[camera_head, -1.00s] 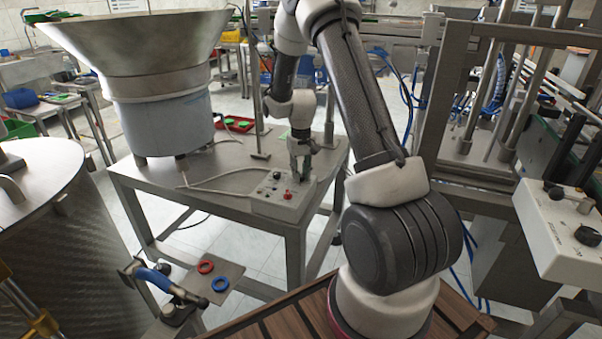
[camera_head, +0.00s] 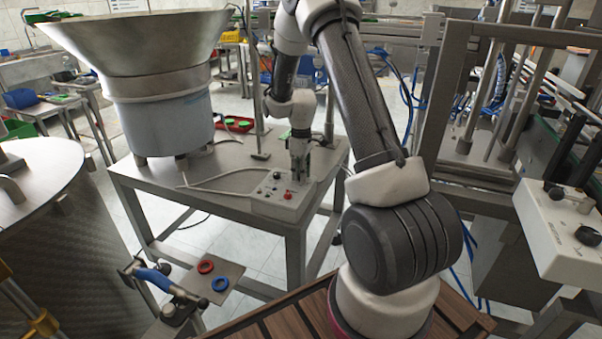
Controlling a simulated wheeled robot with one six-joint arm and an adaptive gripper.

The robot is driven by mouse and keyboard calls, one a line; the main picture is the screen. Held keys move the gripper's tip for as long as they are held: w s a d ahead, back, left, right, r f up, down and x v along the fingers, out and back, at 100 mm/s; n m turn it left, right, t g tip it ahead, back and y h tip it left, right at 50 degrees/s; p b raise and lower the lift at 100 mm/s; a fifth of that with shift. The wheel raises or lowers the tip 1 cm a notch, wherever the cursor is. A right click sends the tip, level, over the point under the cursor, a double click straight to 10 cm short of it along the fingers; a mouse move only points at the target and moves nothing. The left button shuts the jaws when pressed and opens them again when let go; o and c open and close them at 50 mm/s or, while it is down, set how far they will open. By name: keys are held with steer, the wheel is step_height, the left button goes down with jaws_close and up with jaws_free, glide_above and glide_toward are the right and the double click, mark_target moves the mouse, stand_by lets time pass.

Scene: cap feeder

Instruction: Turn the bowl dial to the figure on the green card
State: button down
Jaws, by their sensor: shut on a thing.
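The control box (camera_head: 276,207), pale grey with a red button (camera_head: 288,195) and a small dark knob (camera_head: 277,175), sits at the front right of the metal table. My gripper (camera_head: 299,178) points down at the box's back right part and is shut on what looks like the bowl dial there. The fingers hide the dial, so its pointer and figures cannot be read. I cannot make out the green card or its figure. The big steel feeder bowl (camera_head: 130,45) stands on its grey drum at the left of the table.
A pale cable runs over the table (camera_head: 215,165) from the drum to the box. A metal post (camera_head: 258,110) stands behind my gripper. Red and blue rings (camera_head: 205,266) lie on a small plate at the front left. Another control box (camera_head: 560,225) is at the right.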

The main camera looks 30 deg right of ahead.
steer(key=shift+n, duration=0.6)
steer(key=c, duration=1.2)
jaws_free()
steer(key=shift+c, duration=0.2)
step_height(320, 180, up, 12)
